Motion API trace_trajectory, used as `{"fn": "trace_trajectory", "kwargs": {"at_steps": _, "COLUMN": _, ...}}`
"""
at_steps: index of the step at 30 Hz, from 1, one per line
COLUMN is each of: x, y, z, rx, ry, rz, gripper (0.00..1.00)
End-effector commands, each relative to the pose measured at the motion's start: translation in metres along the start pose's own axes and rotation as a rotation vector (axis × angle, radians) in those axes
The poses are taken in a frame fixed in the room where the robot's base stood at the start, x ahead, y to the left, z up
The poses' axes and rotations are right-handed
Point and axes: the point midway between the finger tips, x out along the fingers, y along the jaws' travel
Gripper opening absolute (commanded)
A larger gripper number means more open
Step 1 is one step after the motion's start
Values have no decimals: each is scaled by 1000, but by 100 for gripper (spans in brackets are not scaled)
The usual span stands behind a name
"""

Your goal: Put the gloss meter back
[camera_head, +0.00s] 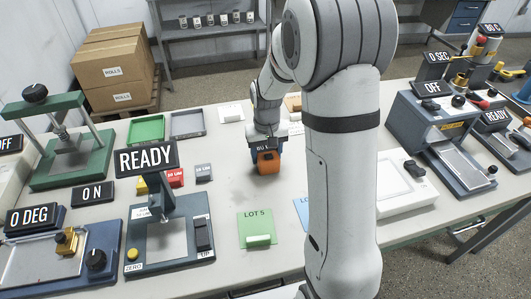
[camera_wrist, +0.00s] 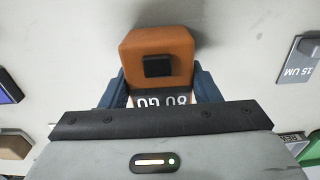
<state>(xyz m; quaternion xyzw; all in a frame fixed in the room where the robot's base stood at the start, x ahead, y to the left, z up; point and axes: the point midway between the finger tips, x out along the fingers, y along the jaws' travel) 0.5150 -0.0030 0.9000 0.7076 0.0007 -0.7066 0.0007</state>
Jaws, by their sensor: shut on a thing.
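The gloss meter is an orange block (camera_head: 268,163) with a dark button or window on its face and a white-on-dark "80 GU" readout, partly cut off. It is near the middle of the white table in the head view. My gripper (camera_head: 262,150) is above it with its blue fingers on both sides, shut on it. In the wrist view the gloss meter (camera_wrist: 158,55) sits between the two fingers (camera_wrist: 160,90). I cannot tell whether its underside touches the table.
A green "LOT 5" card (camera_head: 257,229) lies in front, with a blue card (camera_head: 303,212) partly hidden by my arm. A READY device (camera_head: 165,230) stands at front left. Green (camera_head: 146,130) and grey (camera_head: 188,125) trays are behind left. A white tray (camera_head: 405,188) is at right.

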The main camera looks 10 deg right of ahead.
Motion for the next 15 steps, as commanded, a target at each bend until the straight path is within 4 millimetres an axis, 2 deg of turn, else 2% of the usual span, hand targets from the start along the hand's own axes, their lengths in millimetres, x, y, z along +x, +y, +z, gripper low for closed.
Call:
{"fn": "trace_trajectory", "kwargs": {"at_steps": 3, "x": 4, "y": 0, "z": 0, "rx": 0, "ry": 0, "rz": 0, "gripper": 19}}
{"fn": "trace_trajectory", "kwargs": {"at_steps": 4, "x": 4, "y": 0, "z": 0, "rx": 0, "ry": 0, "rz": 0, "gripper": 57}}
{"fn": "trace_trajectory", "kwargs": {"at_steps": 12, "x": 3, "y": 0, "z": 0, "rx": 0, "ry": 0, "rz": 0, "gripper": 78}}
{"fn": "trace_trajectory", "kwargs": {"at_steps": 15, "x": 3, "y": 0, "z": 0, "rx": 0, "ry": 0, "rz": 0, "gripper": 78}}
